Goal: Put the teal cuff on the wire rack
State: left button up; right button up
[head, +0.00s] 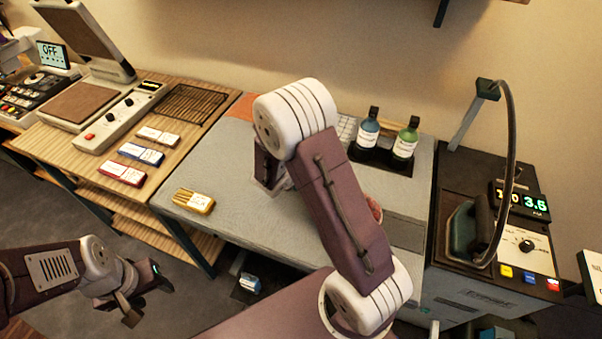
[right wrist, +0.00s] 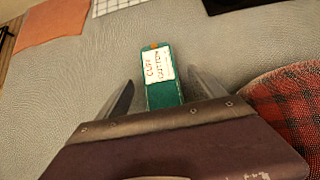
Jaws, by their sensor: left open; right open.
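The teal cuff (right wrist: 164,94), a slim teal pack with a white label, lies on the grey padded tabletop in the right wrist view. My right gripper (right wrist: 160,92) is open, with one finger on each side of the cuff. In the head view my right arm hides the cuff and most of that gripper. The wire rack (head: 189,103), a dark flat grid, lies on the wooden table at the left, with nothing seen on it. My left gripper (head: 147,293) is open and empty at the lower left, over the floor.
Red (head: 122,173), blue (head: 141,154) and tan (head: 158,137) packs lie in front of the rack. A yellow pack (head: 194,201) lies on the grey table's left edge. Two bottles (head: 405,143) stand at the back. Red plaid cloth (right wrist: 284,115) lies right of the cuff.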

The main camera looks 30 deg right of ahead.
jog(key=shift+w+d+f, duration=0.35)
jog(key=shift+d+f, duration=0.05)
jog(key=shift+f, duration=0.05)
jog(key=shift+s+a+r, duration=0.1)
jog(key=c, duration=1.6)
notch_tip(320, 180, up, 4)
jog(key=p, duration=0.3)
jog(key=shift+r, duration=0.15)
jog(key=s+d+r+b, duration=0.1)
jog(key=s+r+b, duration=0.1)
jog(key=s, duration=0.1)
jog(key=s+d+r+b, duration=0.2)
jog(key=s, duration=0.2)
jog(key=s+d+r+b, duration=0.2)
jog(key=s, duration=0.1)
jog(key=shift+s+r, duration=0.25)
jog(key=shift+r, duration=0.45)
